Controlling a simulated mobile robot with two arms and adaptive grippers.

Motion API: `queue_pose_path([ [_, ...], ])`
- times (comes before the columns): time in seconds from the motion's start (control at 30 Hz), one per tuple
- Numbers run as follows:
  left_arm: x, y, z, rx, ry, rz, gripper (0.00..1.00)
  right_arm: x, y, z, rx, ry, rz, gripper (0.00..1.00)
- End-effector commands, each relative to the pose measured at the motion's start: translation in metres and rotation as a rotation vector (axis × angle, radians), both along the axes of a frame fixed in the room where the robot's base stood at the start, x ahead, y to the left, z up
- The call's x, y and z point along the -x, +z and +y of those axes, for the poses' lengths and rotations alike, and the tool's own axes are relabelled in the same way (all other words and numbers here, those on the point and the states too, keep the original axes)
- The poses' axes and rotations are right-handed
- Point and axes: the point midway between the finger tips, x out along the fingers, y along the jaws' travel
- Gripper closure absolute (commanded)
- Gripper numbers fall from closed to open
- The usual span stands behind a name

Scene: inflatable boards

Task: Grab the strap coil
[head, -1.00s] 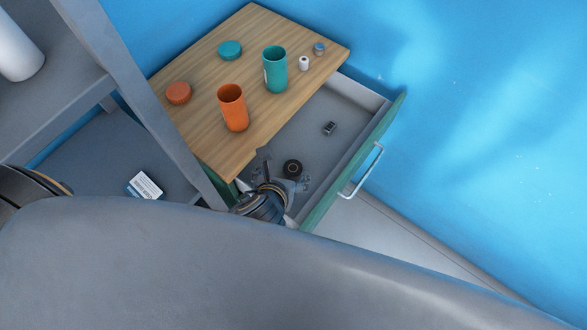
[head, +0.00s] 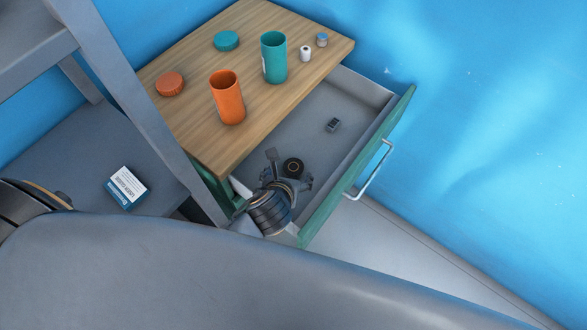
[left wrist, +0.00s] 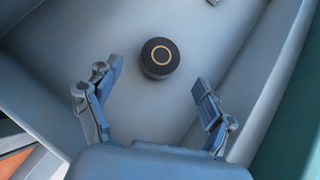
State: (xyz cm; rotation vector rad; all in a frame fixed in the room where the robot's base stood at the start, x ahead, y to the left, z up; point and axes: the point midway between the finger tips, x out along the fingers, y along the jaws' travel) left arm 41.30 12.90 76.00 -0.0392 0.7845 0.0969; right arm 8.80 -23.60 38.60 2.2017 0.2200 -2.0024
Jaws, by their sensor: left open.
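The strap coil (head: 293,167), a small dark roll with a tan ring on top, lies on the floor of the open drawer. It also shows in the left wrist view (left wrist: 160,58), just beyond the fingertips and centred between them. My left gripper (head: 290,172) is open inside the drawer area, with its fingers spread to either side of the coil's near side. In the left wrist view, the open fingers (left wrist: 158,80) hold nothing and I see no contact with the coil. My right gripper is not in view.
The drawer (head: 310,115) has a green front with a metal handle (head: 368,172). A small dark object (head: 333,125) lies farther back in it. Orange (head: 227,98) and teal (head: 274,58) canisters stand on the wooden top. A grey shelf post (head: 135,105) rises left of the drawer.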

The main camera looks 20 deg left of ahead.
Motion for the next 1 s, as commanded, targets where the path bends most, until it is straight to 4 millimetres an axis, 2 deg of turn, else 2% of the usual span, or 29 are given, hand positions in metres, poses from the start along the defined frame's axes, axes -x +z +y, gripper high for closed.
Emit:
queue_pose_path([
  [0.1,-0.01,-0.011,0.001,0.001,0.001,0.001,0.19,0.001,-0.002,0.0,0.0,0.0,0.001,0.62],
  [0.27,-0.017,-0.017,0.001,0.002,0.001,0.001,0.19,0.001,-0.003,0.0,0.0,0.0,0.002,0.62],
  [0.6,-0.049,-0.046,0.004,0.002,0.0,0.002,0.19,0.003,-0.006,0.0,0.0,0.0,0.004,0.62],
  [0.87,-0.052,-0.049,0.004,0.002,-0.002,0.001,0.19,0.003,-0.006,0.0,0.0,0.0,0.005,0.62],
  [0.9,-0.052,-0.049,0.004,0.002,-0.002,0.001,0.21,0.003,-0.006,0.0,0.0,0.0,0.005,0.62],
  [1.0,-0.052,-0.049,0.004,0.002,-0.001,0.001,0.41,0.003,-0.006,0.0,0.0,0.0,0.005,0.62],
])
